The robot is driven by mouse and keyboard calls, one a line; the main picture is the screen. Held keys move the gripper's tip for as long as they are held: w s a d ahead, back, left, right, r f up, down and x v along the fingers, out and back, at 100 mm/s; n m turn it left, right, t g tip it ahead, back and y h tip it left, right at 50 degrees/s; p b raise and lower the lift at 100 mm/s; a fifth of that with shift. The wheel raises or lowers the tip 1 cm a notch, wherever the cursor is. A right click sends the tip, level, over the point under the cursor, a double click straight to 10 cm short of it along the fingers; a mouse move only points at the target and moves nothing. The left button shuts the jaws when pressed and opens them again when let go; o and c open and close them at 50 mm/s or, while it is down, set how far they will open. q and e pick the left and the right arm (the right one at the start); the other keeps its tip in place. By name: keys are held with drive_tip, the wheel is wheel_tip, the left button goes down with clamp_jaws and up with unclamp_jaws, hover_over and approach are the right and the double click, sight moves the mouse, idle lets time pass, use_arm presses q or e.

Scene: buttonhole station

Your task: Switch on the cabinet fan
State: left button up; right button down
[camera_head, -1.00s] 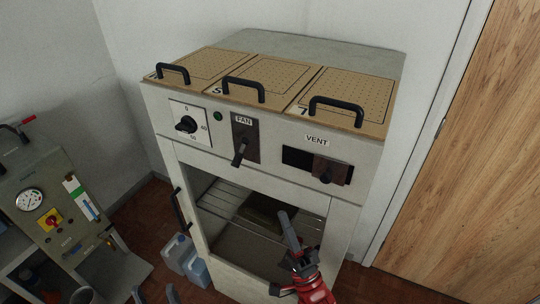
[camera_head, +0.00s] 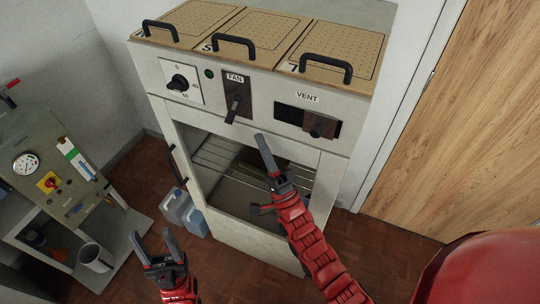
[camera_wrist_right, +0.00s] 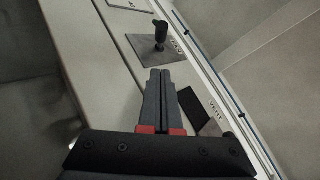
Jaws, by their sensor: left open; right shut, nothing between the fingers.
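The cabinet fan switch is a dark lever (camera_head: 233,108) on a brown plate under the label FAN (camera_head: 235,77), on the cabinet's front panel. The lever hangs downward in the head view. It also shows in the right wrist view as a black lever (camera_wrist_right: 160,32) on a grey plate, beyond my fingertips. My right gripper (camera_head: 262,139) is shut and empty, below and right of the lever, apart from it. Its closed fingers (camera_wrist_right: 159,75) point toward the panel. My left gripper (camera_head: 154,243) is open and empty, low in front of the cabinet.
Right of the fan lever is the VENT slider (camera_head: 320,125); left are a dial (camera_head: 179,82) and a green lamp (camera_head: 209,73). Below is an open compartment with a wire rack (camera_head: 219,154). Jugs (camera_head: 184,212) stand on the floor. A grey gauge unit (camera_head: 48,170) stands left.

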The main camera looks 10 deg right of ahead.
sight(232, 114)
drive_tip(key=w+a+r+p, duration=0.1)
drive_tip(key=a, duration=0.1)
drive_tip(key=w+a+r+p, duration=0.1)
drive_tip(key=a+r, duration=0.1)
drive_tip(key=shift+w+p, duration=0.1)
drive_tip(key=shift+p, duration=0.2)
